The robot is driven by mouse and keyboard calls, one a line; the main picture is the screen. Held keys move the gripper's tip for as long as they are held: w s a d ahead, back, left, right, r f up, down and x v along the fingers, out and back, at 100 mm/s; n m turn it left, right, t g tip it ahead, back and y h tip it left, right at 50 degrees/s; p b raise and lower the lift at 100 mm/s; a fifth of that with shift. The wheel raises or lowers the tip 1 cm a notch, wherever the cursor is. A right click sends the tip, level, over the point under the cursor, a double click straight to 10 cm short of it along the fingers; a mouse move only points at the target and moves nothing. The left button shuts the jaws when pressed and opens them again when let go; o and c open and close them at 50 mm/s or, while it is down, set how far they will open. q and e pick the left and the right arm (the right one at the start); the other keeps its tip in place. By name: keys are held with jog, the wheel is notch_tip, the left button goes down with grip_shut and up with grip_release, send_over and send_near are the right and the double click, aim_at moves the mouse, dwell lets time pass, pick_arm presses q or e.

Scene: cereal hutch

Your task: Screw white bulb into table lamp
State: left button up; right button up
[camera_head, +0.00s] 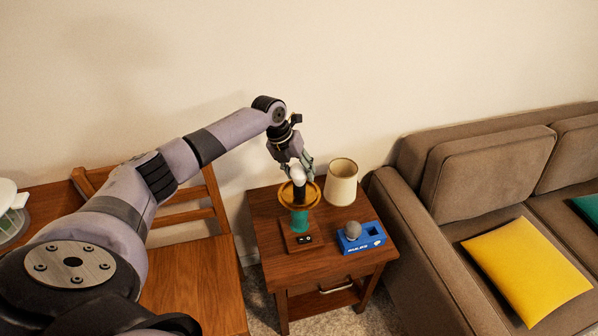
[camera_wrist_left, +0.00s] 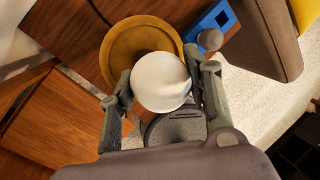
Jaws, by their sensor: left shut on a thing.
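The white bulb (camera_head: 298,174) is between the fingers of my left gripper (camera_head: 299,167), directly over the table lamp. In the left wrist view the white bulb (camera_wrist_left: 161,82) sits between both fingertips (camera_wrist_left: 163,86). The table lamp has a brass dish (camera_head: 284,195), a dark socket (camera_head: 299,193), a green stem (camera_head: 299,220) and a wooden base with a switch (camera_head: 304,239). The dish also shows in the left wrist view (camera_wrist_left: 119,55). The bulb's lower end is at the socket top; I cannot tell whether it is threaded in. My right gripper is not in view.
The lamp stands on a wooden side table (camera_head: 268,245). A beige lampshade (camera_head: 342,182) stands right of the lamp. A blue holder (camera_head: 367,240) with a grey bulb (camera_head: 352,230) is at the table's right front. A brown sofa (camera_head: 440,215) is right; a wooden chair (camera_head: 205,280) is left.

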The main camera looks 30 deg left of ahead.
pick_arm(q)
jog(key=shift+m+g+h+b, duration=0.3)
jog(key=shift+m+g+b, duration=0.1)
jog(key=shift+m+b, duration=1.35)
jog(key=o, duration=1.2)
jog(key=v, duration=1.2)
jog(key=shift+w+f, duration=0.1)
jog(key=shift+w, duration=0.05)
